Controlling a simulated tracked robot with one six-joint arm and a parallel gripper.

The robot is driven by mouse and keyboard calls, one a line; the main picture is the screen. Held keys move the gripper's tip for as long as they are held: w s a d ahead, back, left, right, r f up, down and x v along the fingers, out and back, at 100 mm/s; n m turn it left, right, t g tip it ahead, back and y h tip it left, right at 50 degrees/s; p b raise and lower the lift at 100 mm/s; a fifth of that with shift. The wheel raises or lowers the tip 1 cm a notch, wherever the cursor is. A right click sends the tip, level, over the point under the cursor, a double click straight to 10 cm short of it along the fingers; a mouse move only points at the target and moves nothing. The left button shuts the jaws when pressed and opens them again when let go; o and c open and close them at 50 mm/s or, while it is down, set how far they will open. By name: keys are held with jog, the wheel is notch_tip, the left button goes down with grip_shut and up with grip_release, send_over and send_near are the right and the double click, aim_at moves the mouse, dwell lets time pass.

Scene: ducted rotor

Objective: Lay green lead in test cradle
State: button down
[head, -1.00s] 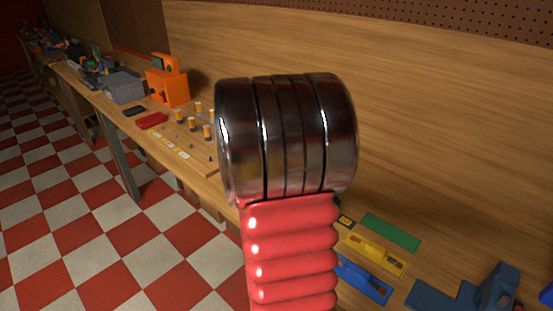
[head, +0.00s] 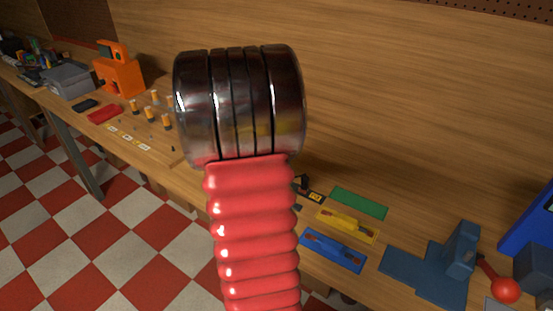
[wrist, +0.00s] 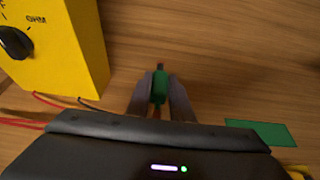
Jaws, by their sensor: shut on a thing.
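My gripper (wrist: 160,102) is shut on the green lead (wrist: 160,84) in the wrist view. The lead's green body sits between the two fingers, with a dark tip at its far end. It is over the wooden bench; I cannot tell how high. A flat green pad (head: 360,203) lies on the bench in the head view, and also at the right of the wrist view (wrist: 262,132). I cannot make out for certain which thing is the test cradle. My arm hides much of the bench in the head view.
A yellow meter (wrist: 62,45) marked OHM, with red and dark wires, stands left of my gripper. A yellow holder (head: 347,226), a blue holder (head: 333,251) and a blue fixture (head: 440,270) are at the right. An orange machine (head: 118,74) stands far left.

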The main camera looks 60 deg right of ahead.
jog(key=shift+f, duration=1.55)
jog(key=shift+f, duration=2.1)
jog(key=c, duration=1.8)
grip_release()
jog(key=shift+f, duration=0.1)
jog(key=shift+c, duration=0.2)
jog(key=v, duration=1.2)
jog(key=shift+a, duration=0.1)
